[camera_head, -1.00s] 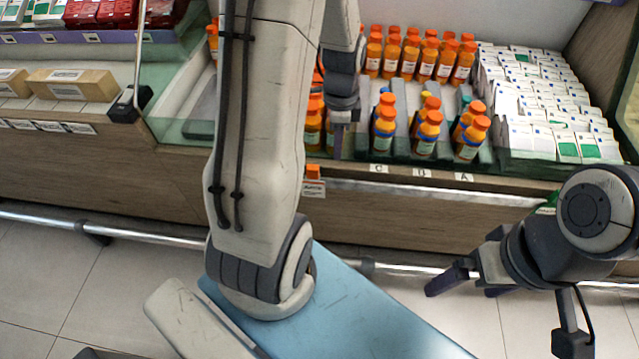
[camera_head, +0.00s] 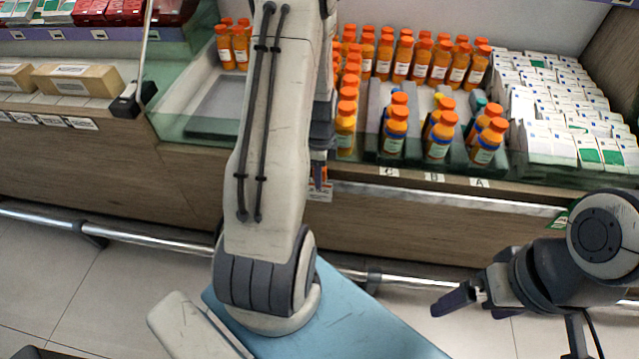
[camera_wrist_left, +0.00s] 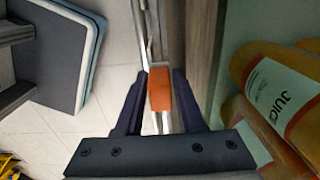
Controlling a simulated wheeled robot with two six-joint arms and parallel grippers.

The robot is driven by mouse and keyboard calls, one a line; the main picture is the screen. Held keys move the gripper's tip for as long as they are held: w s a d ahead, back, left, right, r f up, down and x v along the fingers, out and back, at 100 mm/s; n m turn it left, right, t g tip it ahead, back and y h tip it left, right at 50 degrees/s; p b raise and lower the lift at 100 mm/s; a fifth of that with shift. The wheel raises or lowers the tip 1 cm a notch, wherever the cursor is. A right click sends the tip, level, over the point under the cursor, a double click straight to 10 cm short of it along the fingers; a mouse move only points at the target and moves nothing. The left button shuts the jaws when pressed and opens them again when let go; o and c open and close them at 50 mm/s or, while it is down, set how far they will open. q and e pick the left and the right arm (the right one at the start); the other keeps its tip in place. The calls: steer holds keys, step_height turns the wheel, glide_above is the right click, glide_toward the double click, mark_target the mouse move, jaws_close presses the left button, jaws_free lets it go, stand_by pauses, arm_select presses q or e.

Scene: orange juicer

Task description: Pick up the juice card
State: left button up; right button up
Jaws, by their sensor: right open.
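The juice card, a small orange and white tag (camera_head: 320,190), is at the front edge of the shelf, partly behind my left gripper (camera_head: 318,160). In the left wrist view the card's orange face (camera_wrist_left: 160,90) sits between the two dark fingers of my left gripper (camera_wrist_left: 161,80). The fingers stand on either side of it, very close. I cannot tell whether they press on it. My right gripper (camera_head: 470,303) is open and empty, low in front of the shelf at the right.
Several orange juice bottles (camera_head: 440,135) stand on the shelf behind the card, with white boxes (camera_head: 548,145) to their right. Bottles labelled JUICE (camera_wrist_left: 280,95) are close on the right in the left wrist view. A metal rail (camera_head: 150,235) runs low along the counter.

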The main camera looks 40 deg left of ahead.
arm_select(q)
steer(key=shift+f, duration=0.45)
jaws_close()
steer(key=shift+r, duration=0.1)
steer(key=shift+r, duration=0.55)
steer(key=r, duration=0.2)
steer(key=d+r+p, duration=0.1)
steer(key=shift+r+p, duration=0.3)
steer(key=shift+r, duration=0.05)
steer(key=d+r+p, duration=0.1)
steer(key=d+r, duration=0.2)
steer(key=d, duration=0.2)
steer(key=s+d+r, duration=0.1)
steer(key=d+r, duration=0.2)
steer(key=d, duration=0.2)
steer(key=shift+d+p, duration=0.3)
steer(key=shift+p, duration=0.1)
